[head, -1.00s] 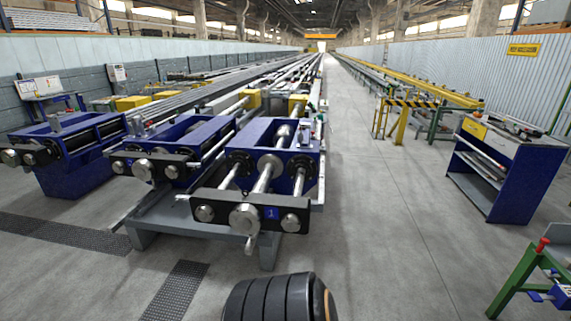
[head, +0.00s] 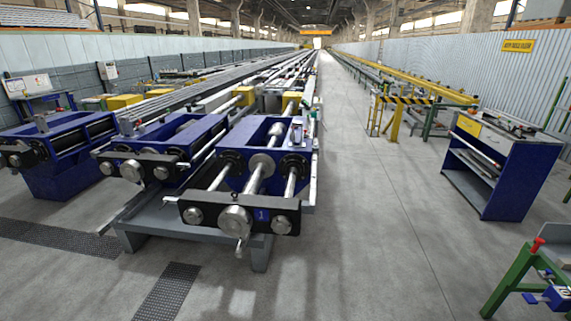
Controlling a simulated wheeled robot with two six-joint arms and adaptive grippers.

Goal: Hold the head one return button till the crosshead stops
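Head one is the nearest blue frame (head: 238,141), at left of centre in the head view. Its crosshead is a black bar (head: 262,215) with a blue "1" plate. The crosshead stands out in front of the frame on bright rods, with a round metal boss in its middle. A small control box (head: 297,131) sits on the right side of the head. It is too small to make out a return button on it. Neither of my grippers is in view.
Two more blue heads stand to the left, the nearer with its own black crosshead (head: 150,167). A grey bench (head: 190,229) carries head one. A blue cabinet (head: 502,172) and a green stand (head: 515,278) are at right. The aisle floor between is clear.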

